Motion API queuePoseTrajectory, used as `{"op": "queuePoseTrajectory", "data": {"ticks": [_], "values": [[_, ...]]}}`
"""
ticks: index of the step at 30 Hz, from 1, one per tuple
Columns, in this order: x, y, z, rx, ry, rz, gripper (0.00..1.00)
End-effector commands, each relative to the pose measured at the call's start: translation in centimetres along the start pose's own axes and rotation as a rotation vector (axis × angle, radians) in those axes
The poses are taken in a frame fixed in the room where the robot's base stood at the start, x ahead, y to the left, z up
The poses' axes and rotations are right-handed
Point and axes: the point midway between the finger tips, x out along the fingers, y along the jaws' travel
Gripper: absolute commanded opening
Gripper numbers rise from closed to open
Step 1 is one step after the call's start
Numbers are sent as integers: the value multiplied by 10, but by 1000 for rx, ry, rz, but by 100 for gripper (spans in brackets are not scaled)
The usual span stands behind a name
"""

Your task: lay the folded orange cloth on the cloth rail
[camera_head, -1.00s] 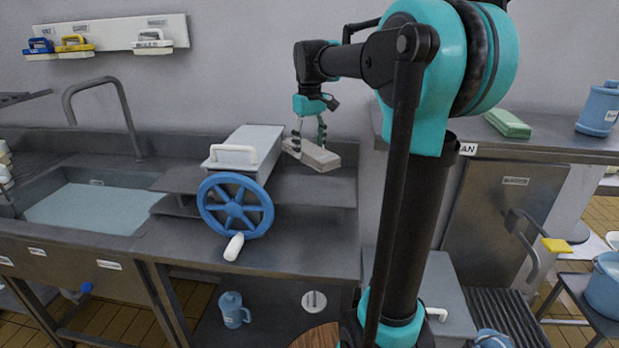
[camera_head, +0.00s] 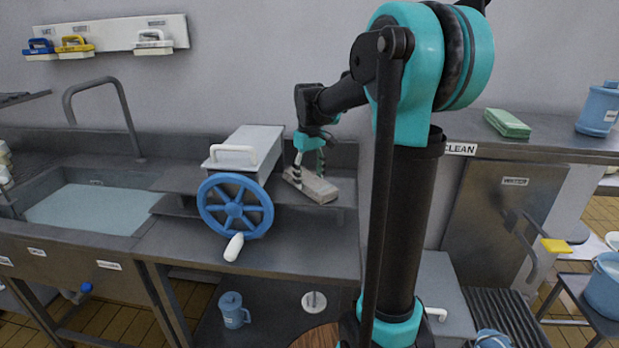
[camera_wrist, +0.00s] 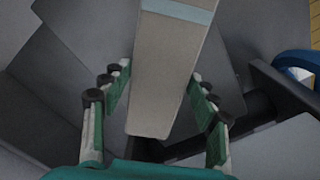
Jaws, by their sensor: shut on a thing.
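My gripper (camera_head: 309,165) is shut on a long beige-grey folded thing (camera_head: 320,188) over the steel counter, right of the wringer-like machine. In the wrist view the fingers (camera_wrist: 155,98) stand on both sides of this thing (camera_wrist: 168,65), which has a pale blue band near its far end. I cannot tell whether it touches the surface below. I see no orange cloth. I cannot make out a cloth rail for certain.
The machine (camera_head: 252,145) with its blue wheel (camera_head: 236,205) stands left of my gripper. A sink (camera_head: 90,207) is further left. A green folded cloth (camera_head: 507,123) and a blue container (camera_head: 600,108) are on the right counter. A yellow piece (camera_head: 557,246) is by a metal bar.

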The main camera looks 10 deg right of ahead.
Motion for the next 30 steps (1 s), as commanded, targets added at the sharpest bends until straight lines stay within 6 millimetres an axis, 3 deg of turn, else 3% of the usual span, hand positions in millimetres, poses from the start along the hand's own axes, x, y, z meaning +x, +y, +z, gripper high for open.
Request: {"op": "queuePoseTrajectory", "data": {"ticks": [3, 4, 8, 20, 23, 30], "values": [[2, 0, 0, 0, 0, 0, 15], [2, 0, 0, 0, 0, 0, 62], [2, 0, 0, 0, 0, 0, 78], [-2, 0, 0, 0, 0, 0, 80], [-12, 0, 0, 0, 0, 0, 80], [-59, 0, 0, 0, 0, 0, 80]]}}
